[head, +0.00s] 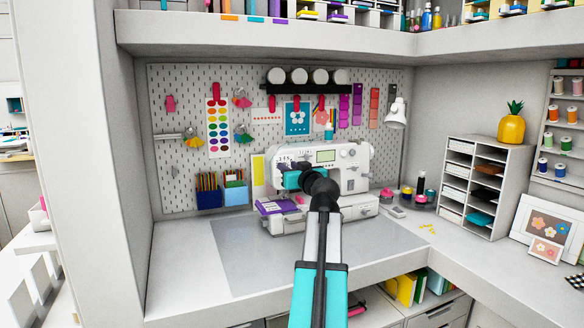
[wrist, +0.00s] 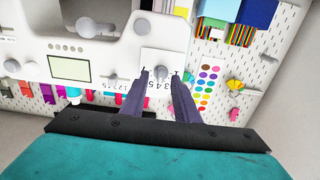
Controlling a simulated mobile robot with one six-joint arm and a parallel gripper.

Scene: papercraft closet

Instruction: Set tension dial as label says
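The white sewing machine (head: 352,165) stands on the grey mat, and its head fills the upper left of the wrist view (wrist: 95,25). My gripper (wrist: 161,74) is open, its two dark purple fingers apart, pointing at the machine's front. Between and just beyond the fingertips is a pale dial-like part (wrist: 161,58), with a row of printed numbers beside it, partly hidden by the fingers. I cannot tell whether the fingers touch it, or read its setting. In the head view my teal gripper body (head: 292,180) covers part of the machine's left end. No readable setting label shows.
A purple item (head: 275,207) lies at the machine's left base. Blue pencil holders (head: 235,193) stand behind it, against the pegboard (head: 175,100). A lamp (head: 396,113) and a shelf unit (head: 483,185) are on the right. The front mat (head: 260,265) is clear.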

